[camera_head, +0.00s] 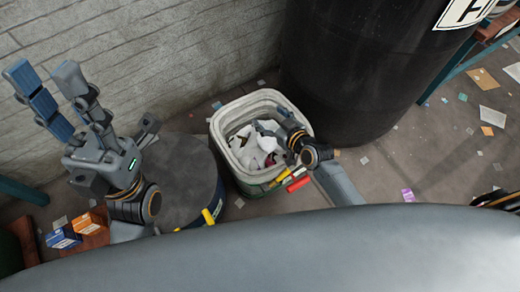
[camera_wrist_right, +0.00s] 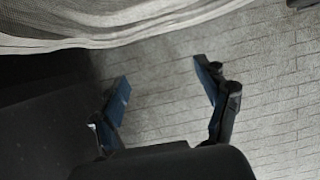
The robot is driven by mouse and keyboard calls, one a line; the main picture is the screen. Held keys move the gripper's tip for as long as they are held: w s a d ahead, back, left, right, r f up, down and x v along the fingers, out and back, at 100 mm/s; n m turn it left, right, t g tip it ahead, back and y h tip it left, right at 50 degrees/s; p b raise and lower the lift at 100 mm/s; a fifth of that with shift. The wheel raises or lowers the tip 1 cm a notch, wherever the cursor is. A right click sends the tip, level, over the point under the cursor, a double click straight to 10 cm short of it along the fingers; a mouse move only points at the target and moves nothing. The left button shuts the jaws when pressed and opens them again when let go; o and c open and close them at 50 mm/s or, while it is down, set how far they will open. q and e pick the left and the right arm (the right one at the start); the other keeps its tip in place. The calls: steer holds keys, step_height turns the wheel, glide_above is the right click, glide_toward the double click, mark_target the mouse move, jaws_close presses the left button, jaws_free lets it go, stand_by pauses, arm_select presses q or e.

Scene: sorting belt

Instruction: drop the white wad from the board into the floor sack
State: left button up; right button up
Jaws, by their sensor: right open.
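The floor sack (camera_head: 222,130) is a pale, open-topped bag standing on the floor in the middle of the head view. White crumpled pieces (camera_head: 247,153) lie inside it; I cannot tell whether the task's white wad is among them. I cannot make out the board. My right gripper (camera_head: 268,126) is over the sack's opening, seen small and partly hidden by its own wrist. In the right wrist view my right gripper (camera_wrist_right: 160,75) is open with nothing between its fingers. My left gripper (camera_head: 45,72) is raised at the left, fingers apart and empty.
A large black barrel (camera_head: 345,70) stands right behind the sack. A dark round drum top (camera_head: 180,175) is left of it. Orange (camera_head: 90,222) and blue (camera_head: 63,237) boxes lie lower left. Scraps litter the floor at right. A pale brick wall (camera_head: 150,55) closes the back.

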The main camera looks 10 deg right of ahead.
steer(key=v, duration=1.2)
